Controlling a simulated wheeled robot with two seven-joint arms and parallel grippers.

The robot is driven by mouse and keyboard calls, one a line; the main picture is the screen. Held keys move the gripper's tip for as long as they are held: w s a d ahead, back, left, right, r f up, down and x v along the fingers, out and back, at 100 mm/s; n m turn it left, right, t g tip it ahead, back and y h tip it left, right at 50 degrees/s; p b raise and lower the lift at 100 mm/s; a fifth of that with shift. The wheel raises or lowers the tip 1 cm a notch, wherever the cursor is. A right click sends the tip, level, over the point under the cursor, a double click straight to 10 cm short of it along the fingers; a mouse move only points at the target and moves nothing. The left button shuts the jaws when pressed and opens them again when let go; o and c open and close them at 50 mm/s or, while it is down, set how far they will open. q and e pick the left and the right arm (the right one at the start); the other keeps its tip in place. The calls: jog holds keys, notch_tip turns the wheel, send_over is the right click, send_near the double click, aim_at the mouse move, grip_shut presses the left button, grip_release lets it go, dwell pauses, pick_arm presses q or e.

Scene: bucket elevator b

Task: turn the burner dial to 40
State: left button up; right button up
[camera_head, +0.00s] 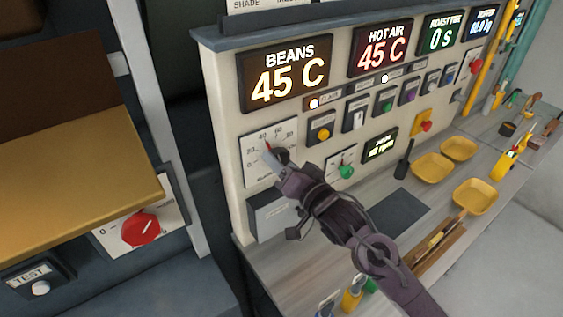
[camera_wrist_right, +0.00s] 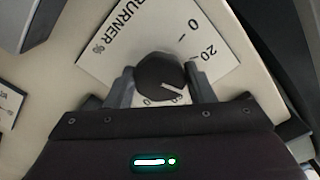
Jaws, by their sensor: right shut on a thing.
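The burner dial's black round knob (camera_wrist_right: 160,77) sits on a white scale plate (camera_head: 252,172) low on the left of the cream panel. In the wrist view the plate (camera_wrist_right: 130,38) shows "BURNER", 0 and 20; the other figures are mostly hidden. A white line on the knob points toward the lower right of that view. In the head view a small red pointer tip (camera_head: 267,146) shows just below the 40 mark. My right gripper (camera_head: 281,160) is shut on the knob, one finger on each side; it also shows in the wrist view (camera_wrist_right: 160,88). My left gripper is out of view.
Displays above read BEANS 45 C (camera_head: 287,76) and HOT AIR 45 C (camera_head: 382,48). A green knob (camera_head: 346,172) is right of the gripper. Yellow trays (camera_head: 432,168) stand on the counter. A red knob (camera_head: 140,228) is at lower left.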

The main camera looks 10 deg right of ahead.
jog(key=o, duration=0.9)
jog(key=shift+o, duration=0.2)
jog(key=shift+s, duration=0.1)
jog(key=b+v, duration=0.3)
jog(key=v, duration=0.4)
jog(key=shift+s+d, duration=0.15)
jog(key=shift+s, duration=0.2)
jog(key=shift+f, duration=0.1)
